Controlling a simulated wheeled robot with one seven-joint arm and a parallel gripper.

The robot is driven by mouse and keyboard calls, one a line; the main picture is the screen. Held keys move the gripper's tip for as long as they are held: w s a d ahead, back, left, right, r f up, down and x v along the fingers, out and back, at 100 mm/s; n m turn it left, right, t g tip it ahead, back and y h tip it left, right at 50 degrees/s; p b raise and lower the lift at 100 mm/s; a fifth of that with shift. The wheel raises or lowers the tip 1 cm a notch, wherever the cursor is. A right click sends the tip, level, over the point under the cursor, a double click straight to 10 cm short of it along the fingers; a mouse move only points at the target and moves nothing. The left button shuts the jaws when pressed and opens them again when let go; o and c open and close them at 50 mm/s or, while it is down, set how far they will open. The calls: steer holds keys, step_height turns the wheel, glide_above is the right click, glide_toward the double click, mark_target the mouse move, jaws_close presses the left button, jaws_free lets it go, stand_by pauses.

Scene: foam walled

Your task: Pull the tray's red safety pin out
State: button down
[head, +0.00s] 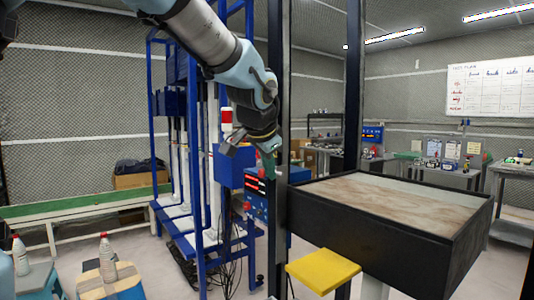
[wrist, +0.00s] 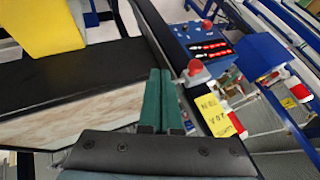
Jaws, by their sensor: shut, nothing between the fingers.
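The tray (head: 300,204) is a wide black-walled box with a pale brown bed, at right in the head view; its black wall (wrist: 75,75) fills the left of the wrist view. A red knob on a grey base (wrist: 195,68), perhaps the safety pin, shows just right of the fingertips in the wrist view, beside a dark post. I cannot tell what it is fixed to. My gripper (head: 270,147) is beside the dark post at the tray's left corner. Its green fingers (wrist: 160,72) are shut together and empty, apart from the knob.
A blue control box (wrist: 200,42) with red displays and another red button stands beyond the knob. A yellow note (wrist: 218,115) lies right of the fingers. A yellow block (head: 323,270) juts out below the tray. A blue frame (head: 158,150) stands at left.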

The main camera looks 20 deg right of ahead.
steer(key=shift+w+d+f+p, duration=0.15)
steer(key=shift+w+f+p, duration=0.2)
steer(key=shift+w, duration=0.55)
steer(key=shift+w+d+f+p, duration=0.2)
steer(key=shift+w+p, duration=0.25)
steer(key=shift+w, duration=0.45)
steer(key=shift+w+d+f+p, duration=0.15)
steer(key=shift+w+f+p, duration=0.2)
steer(key=shift+w, duration=0.55)
steer(key=shift+w+r, duration=0.1)
